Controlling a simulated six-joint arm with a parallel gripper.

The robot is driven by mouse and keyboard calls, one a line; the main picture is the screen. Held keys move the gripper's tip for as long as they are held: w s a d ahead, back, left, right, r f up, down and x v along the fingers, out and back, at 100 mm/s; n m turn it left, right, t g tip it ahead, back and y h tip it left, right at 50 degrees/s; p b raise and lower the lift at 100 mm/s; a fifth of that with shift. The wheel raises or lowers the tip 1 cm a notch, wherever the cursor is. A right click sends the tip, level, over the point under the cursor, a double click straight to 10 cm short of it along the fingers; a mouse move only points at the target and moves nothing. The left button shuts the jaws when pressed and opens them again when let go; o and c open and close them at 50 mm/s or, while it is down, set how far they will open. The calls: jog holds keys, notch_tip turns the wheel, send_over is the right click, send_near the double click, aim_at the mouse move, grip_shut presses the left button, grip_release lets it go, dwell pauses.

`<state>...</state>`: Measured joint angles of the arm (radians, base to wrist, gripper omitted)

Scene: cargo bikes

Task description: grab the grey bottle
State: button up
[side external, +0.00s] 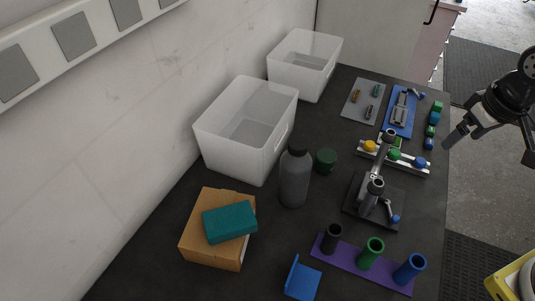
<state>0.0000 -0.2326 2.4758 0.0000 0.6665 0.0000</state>
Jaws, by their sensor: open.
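The grey bottle (294,178) stands upright on the dark worktop near its middle, with a dark cap on top. It is just in front of the nearer translucent bin and to the left of a small dark green round object. My gripper (456,137) is at the right side of the view, by the worktop's right edge, far to the right of the bottle. Its fingers look parted and nothing shows between them.
Translucent bins (205,139) stand along the wall. A teal box (229,222) lies on a cardboard box (191,240). A dark green round object (326,160) is close to the bottle. A black-based fixture (354,207) and a purple strip with cups (343,252) stand to the right.

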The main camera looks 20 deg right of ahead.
jog(key=w+a+r+n+t+y, duration=0.1)
jog(key=w+a+n+t, duration=0.25)
jog(key=w, duration=0.45)
jog(key=w+a+r+n+t+y, duration=0.1)
jog(key=w+a+n+t+y, duration=0.2)
jog(key=w, duration=0.6)
jog(key=a+n+g+y, duration=0.2)
jog(key=a+n+y, duration=0.45)
jog(key=a, duration=0.45)
jog(key=s+a+f+n+g+y, duration=0.1)
jog(key=f, duration=0.1)
jog(key=s+a+f+n+g+y, duration=0.1)
jog(key=s+f+g, duration=0.1)
jog(key=s+a+f+g+y, duration=0.1)
jog(key=a+f+y, duration=0.1)
jog(key=shift+s+a+f+n, duration=0.1)
jog(key=shift+s+f+n, duration=0.25)
jog(key=shift+f+n, duration=0.05)
